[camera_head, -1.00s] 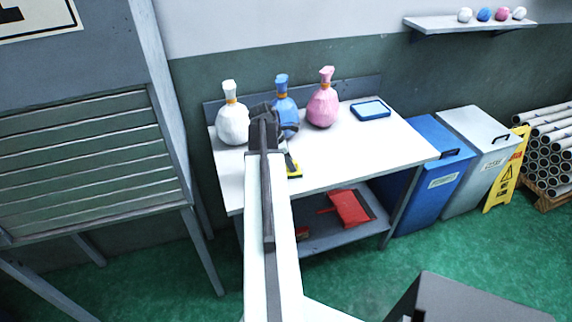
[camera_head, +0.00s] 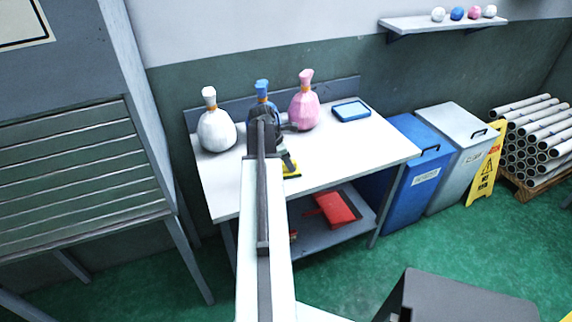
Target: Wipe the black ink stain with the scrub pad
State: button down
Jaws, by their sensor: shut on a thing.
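The scrub pad (camera_head: 291,172), with a yellow edge and a darker top, is at the white worktable (camera_head: 345,145), toward its front middle. My gripper (camera_head: 281,150) is shut on it from above, and my arm covers part of both. I cannot tell whether the pad touches the tabletop or hangs just over it. The black ink stain is not visible; my arm, gripper or the pad may hide it.
White (camera_head: 216,130), blue (camera_head: 262,92) and pink (camera_head: 304,108) tied bags stand at the table's back. A blue-rimmed tray (camera_head: 351,111) lies at the back right. A red dustpan (camera_head: 335,208) is on the lower shelf. Bins (camera_head: 412,180) stand right. The tabletop's right part is clear.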

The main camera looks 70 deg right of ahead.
notch_tip(320, 180, up, 6)
jog(key=p, duration=0.6)
notch_tip(320, 180, up, 3)
jog(key=p, duration=0.3)
jog(key=shift+r, duration=0.15)
